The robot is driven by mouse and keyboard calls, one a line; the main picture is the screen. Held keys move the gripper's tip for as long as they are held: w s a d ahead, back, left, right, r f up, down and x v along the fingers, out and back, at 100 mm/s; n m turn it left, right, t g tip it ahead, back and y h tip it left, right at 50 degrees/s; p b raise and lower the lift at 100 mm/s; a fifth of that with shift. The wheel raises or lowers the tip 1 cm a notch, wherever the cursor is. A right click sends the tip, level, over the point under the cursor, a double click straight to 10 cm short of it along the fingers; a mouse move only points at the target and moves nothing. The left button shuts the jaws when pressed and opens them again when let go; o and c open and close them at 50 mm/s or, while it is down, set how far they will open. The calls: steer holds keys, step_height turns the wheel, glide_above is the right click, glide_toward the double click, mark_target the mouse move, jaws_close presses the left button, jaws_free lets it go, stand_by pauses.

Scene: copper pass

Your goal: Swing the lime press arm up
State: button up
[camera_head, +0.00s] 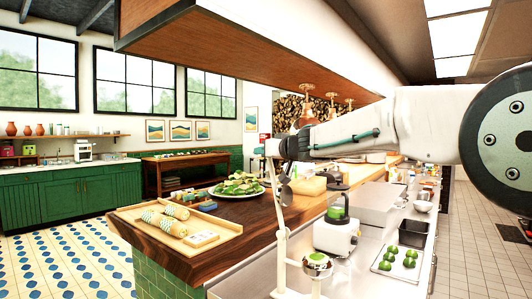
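A pale lime press (317,264) stands on the steel counter at the lower middle, with a green lime piece in its cup. A long thin pale bar, which looks like the press arm (282,232), stands nearly upright just left of the cup. My gripper (286,188) is at the upper part of this bar, pointing down. It overlaps the bar in the picture; I cannot tell whether it touches it. The fingers are small and dark, and their gap is not clear.
A white machine with a green top (337,230) stands behind the press. A tray of limes (385,268) lies to the right. A wooden ledge (255,232) on the left carries a board with wrapped rolls (166,222) and a plate of greens (240,193). A hood hangs above.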

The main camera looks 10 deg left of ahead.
steer(key=o, duration=0.3)
steer(key=shift+s+a+f, duration=0.1)
steer(key=shift+a, duration=0.05)
steer(key=shift+v, duration=3.95)
